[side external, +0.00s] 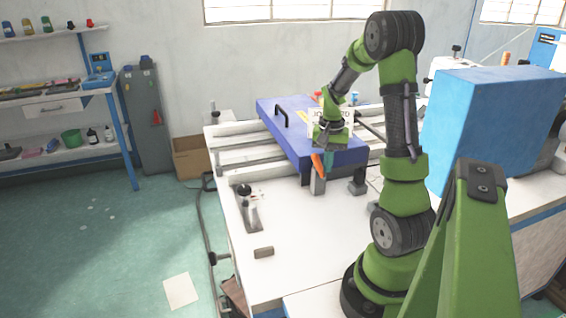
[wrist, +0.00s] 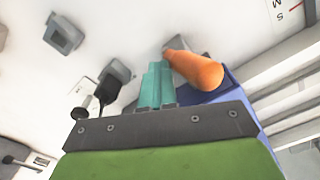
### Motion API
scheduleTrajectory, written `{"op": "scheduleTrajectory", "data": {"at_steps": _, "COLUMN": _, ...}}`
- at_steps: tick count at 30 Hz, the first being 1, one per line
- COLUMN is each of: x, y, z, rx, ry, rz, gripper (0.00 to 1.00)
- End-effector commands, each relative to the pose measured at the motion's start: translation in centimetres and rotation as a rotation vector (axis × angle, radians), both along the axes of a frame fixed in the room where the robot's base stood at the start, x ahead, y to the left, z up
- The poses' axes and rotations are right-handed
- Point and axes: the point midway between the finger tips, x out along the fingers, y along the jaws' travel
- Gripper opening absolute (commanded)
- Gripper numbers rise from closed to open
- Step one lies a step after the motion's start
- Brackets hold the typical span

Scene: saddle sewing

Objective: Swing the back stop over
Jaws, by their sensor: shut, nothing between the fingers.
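An orange rounded handle (side external: 317,164) stands at the near edge of the blue slab (side external: 290,130), above a grey post (side external: 317,186). It looks like part of the back stop, but I cannot tell for sure. In the wrist view the orange handle (wrist: 197,70) lies just right of my fingertips. My gripper (side external: 328,165) points down beside the handle, its teal fingers together with nothing between them. The fingers also show in the wrist view (wrist: 157,85). Whether they touch the handle cannot be told. The handle's lower end is partly hidden.
A dark grey block (side external: 357,187) stands on the white table (side external: 290,270) near the post. A large blue box (side external: 485,125) stands at right. The table's front is mostly clear.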

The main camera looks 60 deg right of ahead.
Motion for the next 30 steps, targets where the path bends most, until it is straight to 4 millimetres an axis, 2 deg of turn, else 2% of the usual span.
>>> {"op": "scheduleTrajectory", "data": {"at_steps": 17, "x": -0.4, "y": -0.4, "z": 0.1, "rx": 0.003, "ry": -0.002, "rz": 0.000, "gripper": 0.00}}
{"op": "scheduleTrajectory", "data": {"at_steps": 30, "x": -0.4, "y": -0.5, "z": 2.6, "rx": 0.001, "ry": -0.002, "rz": -0.001, "gripper": 0.00}}
